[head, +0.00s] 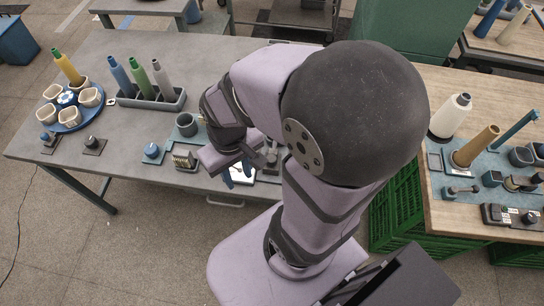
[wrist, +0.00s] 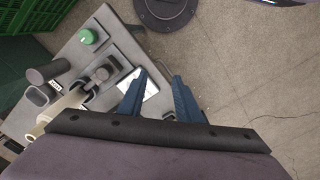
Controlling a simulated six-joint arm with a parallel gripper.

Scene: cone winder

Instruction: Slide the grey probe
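My gripper (wrist: 158,82) is open, its two blue fingers spread with nothing between them. In the head view my gripper (head: 238,174) hangs near the front edge of the grey table, partly hidden by my own arm. In the wrist view a dark grey upright piece on a grey block (wrist: 101,76) lies left of the fingers, apart from them. It may be the grey probe, but I cannot tell for sure. A white plate with small dark marks (wrist: 150,88) shows beside and between the fingers. In the head view my arm hides most of this area.
A green knob (wrist: 88,37), a dark grey cylinder (wrist: 47,73) and a cream tube (wrist: 62,108) are left in the wrist view. The grey table (head: 215,65) also bears a blue carousel (head: 97,112) and a cone rack (head: 150,100). Floor lies past its front edge.

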